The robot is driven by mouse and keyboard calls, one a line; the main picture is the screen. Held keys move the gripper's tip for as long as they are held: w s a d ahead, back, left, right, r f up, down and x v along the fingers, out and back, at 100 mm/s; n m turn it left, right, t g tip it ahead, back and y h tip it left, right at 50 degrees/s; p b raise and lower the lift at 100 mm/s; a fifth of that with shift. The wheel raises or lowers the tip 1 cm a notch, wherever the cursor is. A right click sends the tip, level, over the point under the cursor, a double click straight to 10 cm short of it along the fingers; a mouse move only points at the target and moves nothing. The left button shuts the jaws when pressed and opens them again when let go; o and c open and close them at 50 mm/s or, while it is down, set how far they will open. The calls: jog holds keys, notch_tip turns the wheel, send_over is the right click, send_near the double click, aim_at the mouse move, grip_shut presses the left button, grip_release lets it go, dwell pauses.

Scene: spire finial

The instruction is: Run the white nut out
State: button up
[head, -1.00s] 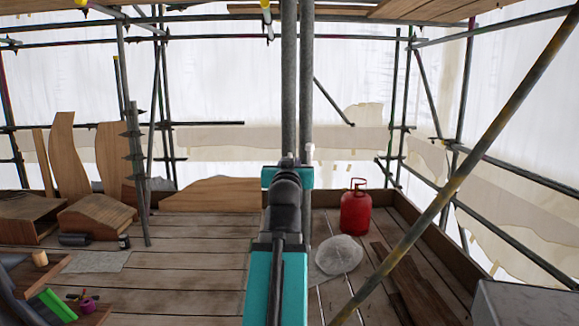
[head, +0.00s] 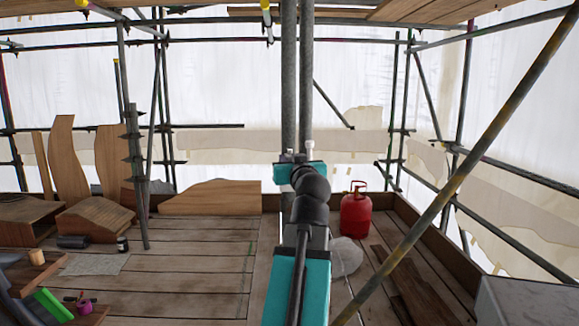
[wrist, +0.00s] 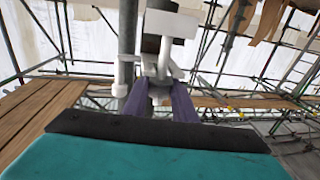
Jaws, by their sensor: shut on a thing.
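In the wrist view my gripper (wrist: 162,84) has two purple fingers closed on a small white part, which looks like the white nut (wrist: 162,93); the fingers hide most of it. Just beyond the fingertips is a white fitting with bars and a dark-faced block (wrist: 170,24), close to a grey upright pole (wrist: 127,40). A rounded white end (wrist: 118,90) shows left of the fingers. In the head view my arm hides the fingers, and only small white tips (head: 310,149) show above the teal wrist, in front of the poles.
Two tall grey poles (head: 289,75) rise behind my wrist. A red gas bottle (head: 355,213) and a pale bag (head: 345,257) stand right of my arm. A diagonal scaffold tube (head: 455,180) crosses the right side.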

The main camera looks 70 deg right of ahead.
jog(key=shift+s+f, duration=0.15)
dwell(0.4)
jog(key=o, duration=1)
jog(key=shift+d, duration=0.1)
jog(key=shift+o, duration=0.2)
